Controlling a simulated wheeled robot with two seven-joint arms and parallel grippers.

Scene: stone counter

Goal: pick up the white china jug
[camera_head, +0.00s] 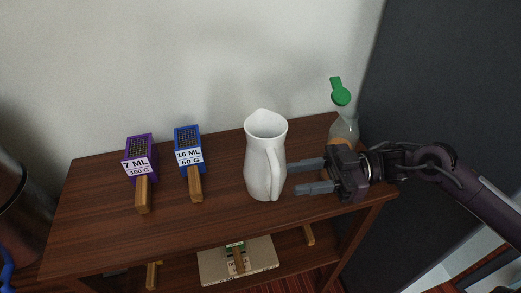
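The white china jug (258,160) stands upright on the dark wooden table (98,206), right of the middle, with its handle facing the front right. My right gripper (304,177) comes in from the right at about the height of the jug's lower half. Its two fingers are apart and point left at the jug, with nothing seen between them. The fingertips are very close to the jug's right side; I cannot tell whether they touch it. My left gripper is not in view.
A clear bottle with a green top (341,97) stands behind my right gripper, partly hidden. A purple box (139,157) and a blue box (188,149), each with a wooden handle, are on the left. A board (212,271) lies on the lower shelf. A dark wall (440,80) is at right.

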